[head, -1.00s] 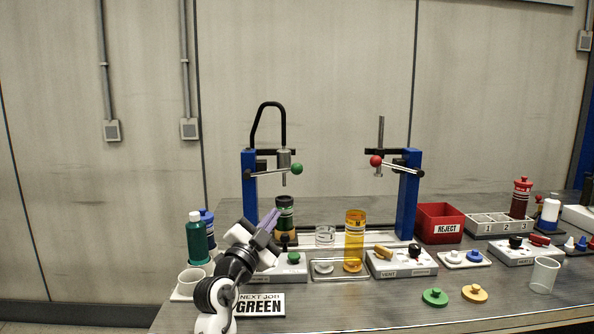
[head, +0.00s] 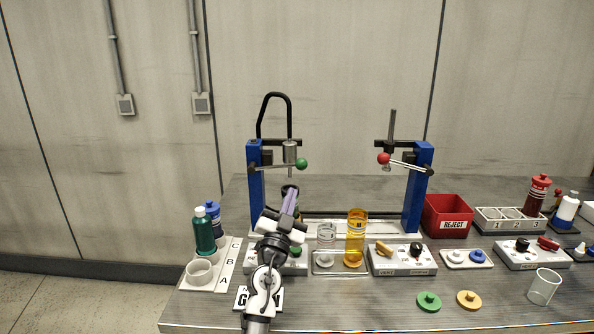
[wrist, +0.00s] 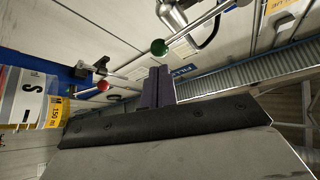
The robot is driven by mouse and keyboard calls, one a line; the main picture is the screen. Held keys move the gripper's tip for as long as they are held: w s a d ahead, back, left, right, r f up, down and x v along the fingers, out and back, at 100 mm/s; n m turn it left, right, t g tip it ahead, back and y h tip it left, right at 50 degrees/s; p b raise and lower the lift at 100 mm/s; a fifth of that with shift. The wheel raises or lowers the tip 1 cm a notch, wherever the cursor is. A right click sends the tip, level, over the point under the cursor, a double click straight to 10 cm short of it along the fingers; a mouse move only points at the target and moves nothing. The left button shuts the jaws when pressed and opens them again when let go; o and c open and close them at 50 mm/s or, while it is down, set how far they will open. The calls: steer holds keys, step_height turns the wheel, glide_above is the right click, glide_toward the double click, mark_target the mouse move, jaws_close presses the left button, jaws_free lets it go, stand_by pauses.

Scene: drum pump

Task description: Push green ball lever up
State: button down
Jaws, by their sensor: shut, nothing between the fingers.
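The green ball (head: 302,164) sits at the right end of a metal lever (head: 272,168) on the left blue post (head: 256,180). The lever runs nearly level. My gripper (head: 290,200) points up with its purple fingers below and slightly left of the green ball, apart from it. In the wrist view the green ball (wrist: 158,47) shows just beyond the fingertips of my gripper (wrist: 157,72), and the fingers are together with nothing between them.
A red ball lever (head: 383,158) is on the right blue post (head: 418,185). A clear cup (head: 326,234) and an amber cylinder (head: 357,235) stand right of my gripper. Green and blue bottles (head: 204,232) stand at the left. The front right table area holds loose discs.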

mark_target(300, 163)
steer(key=x, duration=0.6)
stand_by(0.3)
steer(key=shift+d+r+n+t+y+p, duration=0.1)
steer(key=shift+r+n+t+y+p, duration=0.3)
steer(key=shift+r+n+y+p, duration=0.55)
steer(key=shift+r+n, duration=0.1)
steer(key=shift+n, duration=0.65)
